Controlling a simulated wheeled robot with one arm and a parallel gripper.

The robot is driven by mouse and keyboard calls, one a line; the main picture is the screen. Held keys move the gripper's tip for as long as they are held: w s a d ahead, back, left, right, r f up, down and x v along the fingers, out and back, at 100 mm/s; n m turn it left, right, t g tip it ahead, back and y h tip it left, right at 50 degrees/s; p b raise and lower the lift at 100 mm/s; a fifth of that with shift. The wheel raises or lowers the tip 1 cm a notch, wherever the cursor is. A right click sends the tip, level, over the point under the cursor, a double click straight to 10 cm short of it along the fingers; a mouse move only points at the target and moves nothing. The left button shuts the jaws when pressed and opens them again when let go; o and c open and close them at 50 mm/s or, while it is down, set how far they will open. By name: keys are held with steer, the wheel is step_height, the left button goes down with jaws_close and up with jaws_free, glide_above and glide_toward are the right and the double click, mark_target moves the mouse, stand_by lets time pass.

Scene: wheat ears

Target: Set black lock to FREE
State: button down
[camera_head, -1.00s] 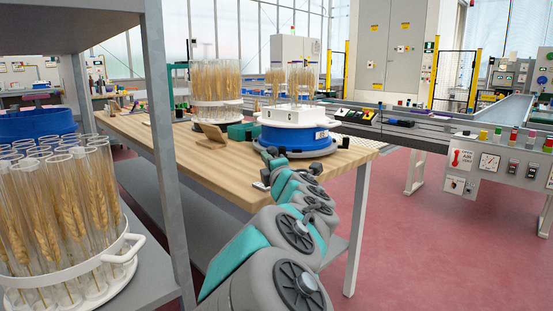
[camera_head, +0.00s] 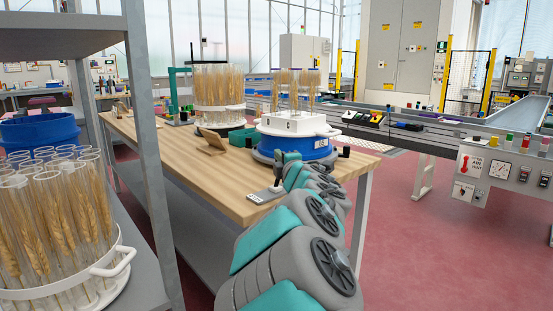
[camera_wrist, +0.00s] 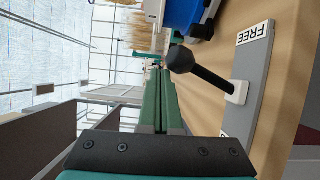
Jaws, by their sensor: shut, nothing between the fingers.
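The black lock is a lever with a round black knob (camera_wrist: 181,60) on a dark stem, rising from a small white block (camera_wrist: 237,92). The block sits on a grey plate (camera_wrist: 250,70), between its ends and nearer the end away from the FREE label (camera_wrist: 256,33). The label at the other end is mostly hidden by my gripper. My gripper (camera_wrist: 157,72) is shut and empty, its green fingers beside the lever, left of the knob in the wrist view; contact cannot be told. In the head view the plate (camera_head: 262,197) lies at the bench's front edge, beside my arm.
A shelf with a white rack of wheat tubes (camera_head: 60,225) stands at the left. Red floor is open at the right.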

steer(key=shift+w+d, duration=0.7)
steer(key=shift+d, duration=0.25)
steer(key=shift+f, duration=0.1)
steer(key=s+r+p, duration=0.1)
steer(key=s+r, duration=0.5)
steer(key=s, duration=0.4)
steer(key=shift+d, duration=0.2)
stand_by(0.4)
